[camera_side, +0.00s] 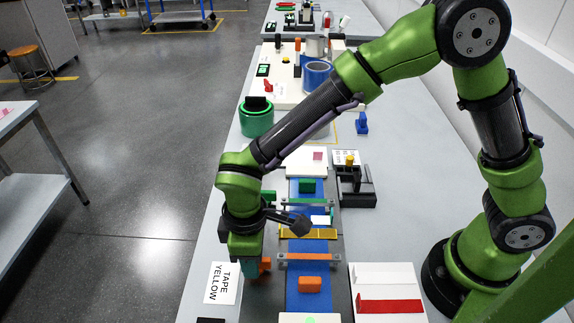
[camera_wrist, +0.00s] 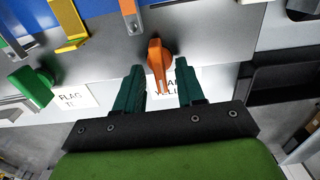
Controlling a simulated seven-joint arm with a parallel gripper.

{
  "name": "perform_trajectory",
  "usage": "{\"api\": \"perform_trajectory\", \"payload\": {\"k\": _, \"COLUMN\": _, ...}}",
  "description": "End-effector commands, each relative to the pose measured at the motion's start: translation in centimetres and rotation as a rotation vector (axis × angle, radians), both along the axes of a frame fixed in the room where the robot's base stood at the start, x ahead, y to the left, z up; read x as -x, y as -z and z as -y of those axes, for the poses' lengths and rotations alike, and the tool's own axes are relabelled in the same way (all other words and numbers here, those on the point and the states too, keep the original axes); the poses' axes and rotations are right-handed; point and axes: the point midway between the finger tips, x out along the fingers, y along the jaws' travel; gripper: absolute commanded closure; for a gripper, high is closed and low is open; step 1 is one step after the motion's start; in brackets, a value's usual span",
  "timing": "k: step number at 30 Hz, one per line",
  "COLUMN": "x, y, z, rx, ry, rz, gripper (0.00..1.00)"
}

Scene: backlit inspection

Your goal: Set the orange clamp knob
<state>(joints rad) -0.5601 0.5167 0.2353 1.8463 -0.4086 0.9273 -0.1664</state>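The orange clamp knob (camera_wrist: 159,62) shows in the wrist view as an upright wedge on a grey panel. Its lower end is between the tips of my gripper (camera_wrist: 161,80), with a gap on each side. The two dark green fingers are apart, and I see no contact. In the side view my gripper (camera_side: 250,266) points down at the left edge of the belt line, beside the orange knob (camera_side: 266,264), which is partly hidden. An orange bar (camera_side: 308,257) crosses the blue belt next to it.
A green knob (camera_wrist: 35,86) and a "FLAG" label (camera_wrist: 76,98) lie left of my gripper. A yellow bar (camera_side: 308,234) and an orange block (camera_side: 310,284) are on the blue belt (camera_side: 308,303). A "TAPE YELLOW" card (camera_side: 222,284) lies left. A black tray (camera_wrist: 291,76) stands right.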

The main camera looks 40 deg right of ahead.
Motion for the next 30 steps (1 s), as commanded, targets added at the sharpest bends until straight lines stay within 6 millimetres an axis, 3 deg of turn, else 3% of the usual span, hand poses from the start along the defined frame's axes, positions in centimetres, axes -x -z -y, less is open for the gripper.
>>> {"api": "perform_trajectory", "payload": {"k": 7, "x": 0.0, "y": -0.1, "z": 0.0, "rx": 0.000, "ry": 0.001, "rz": -0.001, "gripper": 0.62}}
{"api": "perform_trajectory", "payload": {"k": 11, "x": 0.0, "y": -1.3, "z": 0.0, "rx": -0.001, "ry": 0.002, "rz": 0.001, "gripper": 0.62}}
{"api": "perform_trajectory", "payload": {"k": 24, "x": 0.0, "y": -11.5, "z": 0.0, "rx": -0.004, "ry": 0.003, "rz": 0.003, "gripper": 0.62}}
{"api": "perform_trajectory", "payload": {"k": 30, "x": 0.0, "y": -15.1, "z": 0.0, "rx": -0.002, "ry": 0.001, "rz": 0.002, "gripper": 0.62}}
